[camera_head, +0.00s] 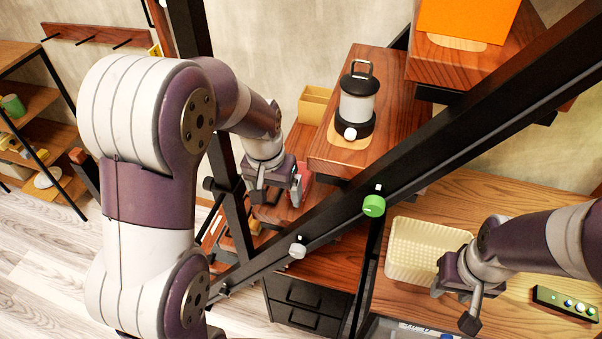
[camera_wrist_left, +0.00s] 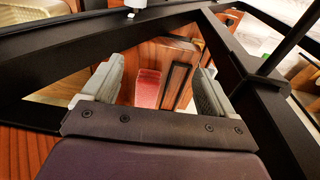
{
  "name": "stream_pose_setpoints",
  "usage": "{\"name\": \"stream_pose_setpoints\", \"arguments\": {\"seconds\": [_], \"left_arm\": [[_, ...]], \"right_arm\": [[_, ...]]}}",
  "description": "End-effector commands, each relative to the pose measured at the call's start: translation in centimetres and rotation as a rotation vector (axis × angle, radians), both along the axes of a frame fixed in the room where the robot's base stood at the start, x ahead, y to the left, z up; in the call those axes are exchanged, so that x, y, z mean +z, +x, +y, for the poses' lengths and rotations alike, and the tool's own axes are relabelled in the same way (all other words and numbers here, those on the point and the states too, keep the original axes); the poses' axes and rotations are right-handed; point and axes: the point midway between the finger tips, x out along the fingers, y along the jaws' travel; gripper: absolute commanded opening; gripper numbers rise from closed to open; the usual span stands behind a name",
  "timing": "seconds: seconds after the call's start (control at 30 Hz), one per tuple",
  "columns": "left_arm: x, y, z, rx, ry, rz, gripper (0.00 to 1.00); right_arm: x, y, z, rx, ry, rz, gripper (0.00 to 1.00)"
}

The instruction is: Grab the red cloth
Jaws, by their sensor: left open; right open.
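The red cloth (camera_wrist_left: 148,88) shows in the left wrist view as a pinkish-red piece between my left gripper's fingers, beyond their tips. In the head view a small red part (camera_head: 306,174) shows just behind my left gripper, which hides most of it. My left gripper (camera_head: 279,190) is open and empty, above a wooden stair tread; its two fingers also show in the left wrist view (camera_wrist_left: 162,70). I cannot tell whether they touch the cloth. My right gripper (camera_head: 455,303) is open and empty at the lower right, by the cream basket.
A black diagonal stair beam (camera_head: 450,138) crosses in front of the treads, close to my left gripper. A lantern (camera_head: 357,100) stands on a higher tread. A cream basket (camera_head: 420,250) and a button panel (camera_head: 565,304) are on the table at right.

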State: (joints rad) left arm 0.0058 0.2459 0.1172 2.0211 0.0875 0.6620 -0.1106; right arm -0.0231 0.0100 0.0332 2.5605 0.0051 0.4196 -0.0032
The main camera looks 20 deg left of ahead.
Motion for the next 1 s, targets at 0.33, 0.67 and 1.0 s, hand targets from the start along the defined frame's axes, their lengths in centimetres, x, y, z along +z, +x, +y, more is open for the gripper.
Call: {"name": "stream_pose_setpoints", "arguments": {"seconds": [0.33,0.67,1.0], "left_arm": [[4.0,11.5,-0.2,-0.058,-0.085,0.013,0.87],[-1.8,12.6,-1.2,-0.065,-0.092,0.015,0.87],[-6.9,12.9,-1.5,-0.065,-0.091,0.013,0.87]], "right_arm": [[3.8,0.0,0.0,0.000,0.000,0.000,0.43],[5.2,0.0,0.0,0.000,0.000,0.000,0.43],[7.5,0.0,0.0,0.000,0.000,0.000,0.43]]}}
